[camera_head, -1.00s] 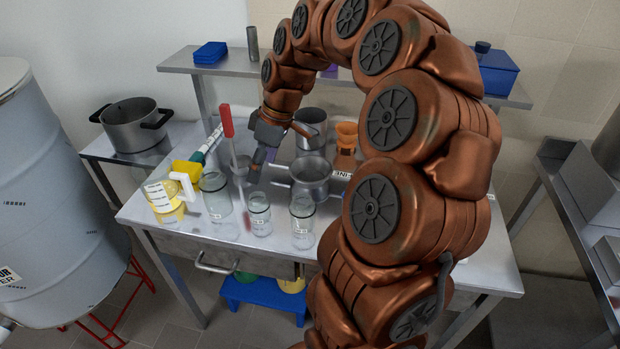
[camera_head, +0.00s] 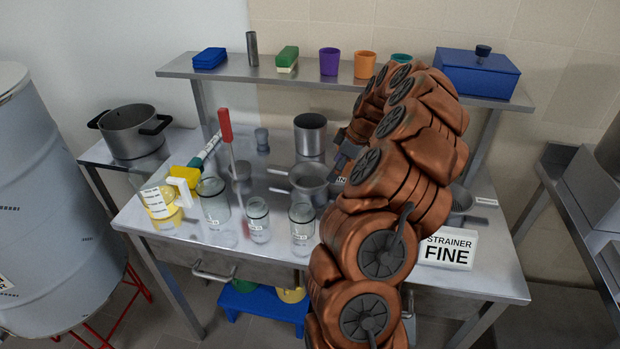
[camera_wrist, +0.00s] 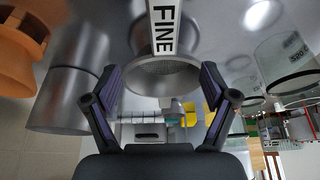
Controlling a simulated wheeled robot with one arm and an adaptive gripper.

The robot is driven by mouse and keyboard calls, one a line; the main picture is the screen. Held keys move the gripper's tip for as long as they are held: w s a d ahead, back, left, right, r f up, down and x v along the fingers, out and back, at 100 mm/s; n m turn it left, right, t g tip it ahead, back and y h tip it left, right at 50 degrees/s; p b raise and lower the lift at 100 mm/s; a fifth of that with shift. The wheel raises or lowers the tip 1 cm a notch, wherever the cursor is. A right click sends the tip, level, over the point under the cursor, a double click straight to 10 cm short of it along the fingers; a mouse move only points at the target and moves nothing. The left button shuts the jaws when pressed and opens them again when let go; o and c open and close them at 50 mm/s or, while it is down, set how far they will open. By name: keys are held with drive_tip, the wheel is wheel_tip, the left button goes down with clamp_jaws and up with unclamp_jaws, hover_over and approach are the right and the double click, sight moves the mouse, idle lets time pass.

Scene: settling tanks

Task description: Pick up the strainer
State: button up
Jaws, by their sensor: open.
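The strainer (camera_head: 312,177) is a steel mesh bowl on the middle of the table, with two prongs on its left. In the wrist view its bowl (camera_wrist: 163,80) lies in line with the gap between my fingers, and its handle, labelled FINE, runs to the top edge. My gripper (camera_wrist: 160,85) is open, a finger on either side of that line, with no clear contact. In the head view my gripper (camera_head: 342,150) is right of the bowl, partly hidden by my arm, which also covers most of the handle. A sign (camera_head: 447,250) reads STRAINER FINE.
A second strainer (camera_head: 461,200) lies to the right, partly behind my arm. A steel canister (camera_head: 310,134) stands behind the bowl. Glass jars (camera_head: 302,222) line the front left. A red-handled tool (camera_head: 226,125) stands upright. A shelf (camera_head: 270,68) spans the back.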

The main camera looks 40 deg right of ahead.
sight(310, 180)
drive_tip(key=shift+a+f+p, duration=0.1)
drive_tip(key=shift+f+p, duration=0.25)
drive_tip(key=shift+s+p+x, duration=0.2)
drive_tip(key=shift+p+x, duration=0.25)
drive_tip(key=shift+x, duration=0.65)
drive_tip(key=shift+s+p+x, duration=0.15)
drive_tip(key=shift+p+x, duration=0.25)
drive_tip(key=shift+x, duration=0.7)
clamp_jaws()
